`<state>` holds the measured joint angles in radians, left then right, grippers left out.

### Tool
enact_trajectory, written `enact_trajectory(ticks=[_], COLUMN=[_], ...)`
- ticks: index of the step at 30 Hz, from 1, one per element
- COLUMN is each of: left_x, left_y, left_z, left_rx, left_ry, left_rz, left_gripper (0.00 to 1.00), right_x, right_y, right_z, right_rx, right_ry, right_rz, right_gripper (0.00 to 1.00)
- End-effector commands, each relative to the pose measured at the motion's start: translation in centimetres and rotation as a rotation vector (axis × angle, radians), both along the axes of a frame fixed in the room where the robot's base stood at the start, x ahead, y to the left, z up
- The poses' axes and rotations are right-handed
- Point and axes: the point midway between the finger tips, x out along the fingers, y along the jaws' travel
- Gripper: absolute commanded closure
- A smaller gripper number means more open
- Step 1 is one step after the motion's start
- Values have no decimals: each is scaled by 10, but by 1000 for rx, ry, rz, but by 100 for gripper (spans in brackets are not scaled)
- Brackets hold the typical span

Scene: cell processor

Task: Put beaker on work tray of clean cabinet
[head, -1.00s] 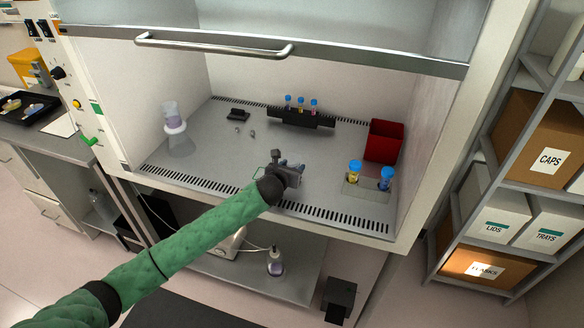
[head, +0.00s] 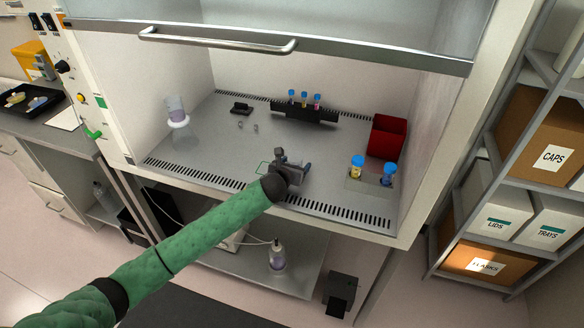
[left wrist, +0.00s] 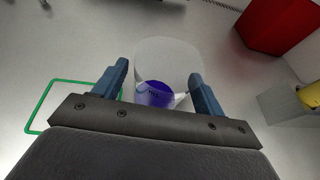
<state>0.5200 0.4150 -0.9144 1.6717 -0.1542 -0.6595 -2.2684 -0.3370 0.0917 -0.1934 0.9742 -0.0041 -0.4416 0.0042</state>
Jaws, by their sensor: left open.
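A clear beaker (left wrist: 168,58) with purple liquid shows in the left wrist view, between my left gripper's two blue fingers. It appears to stand on the grey work tray (head: 215,150) of the clean cabinet. It cannot be made out behind the gripper in the head view. My left gripper (head: 294,163) is open, low over the front middle of the tray; it also shows in the left wrist view (left wrist: 160,74). Gaps show between fingers and beaker. A green square outline (left wrist: 45,103) lies on the tray, left of the beaker. My right gripper is out of view.
A red bin (head: 388,137) and a rack (head: 368,181) with yellow and blue-capped bottles stand at the tray's right. A black tube rack (head: 303,113) is at the back. A white stand with a vessel (head: 178,120) is at left. The raised sash handle (head: 215,40) hangs above.

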Motion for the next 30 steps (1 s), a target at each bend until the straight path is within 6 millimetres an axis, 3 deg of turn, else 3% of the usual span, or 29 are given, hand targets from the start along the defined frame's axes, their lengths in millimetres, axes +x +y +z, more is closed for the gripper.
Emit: enact_trajectory(ticks=[6, 9, 21, 30], left_x=[-19, -35, -94, -105], left_y=[8, 15, 37, 42], left_z=[5, 11, 35, 41], left_rx=[0, 1, -2, -1], left_ry=[-1, -2, 0, 0], left_rz=[-1, -2, -1, 0], left_gripper=[29, 29, 29, 29], right_x=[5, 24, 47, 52], right_y=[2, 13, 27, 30], right_z=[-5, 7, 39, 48], right_rx=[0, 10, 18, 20], right_ry=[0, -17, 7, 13], right_rz=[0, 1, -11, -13], right_gripper=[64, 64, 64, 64])
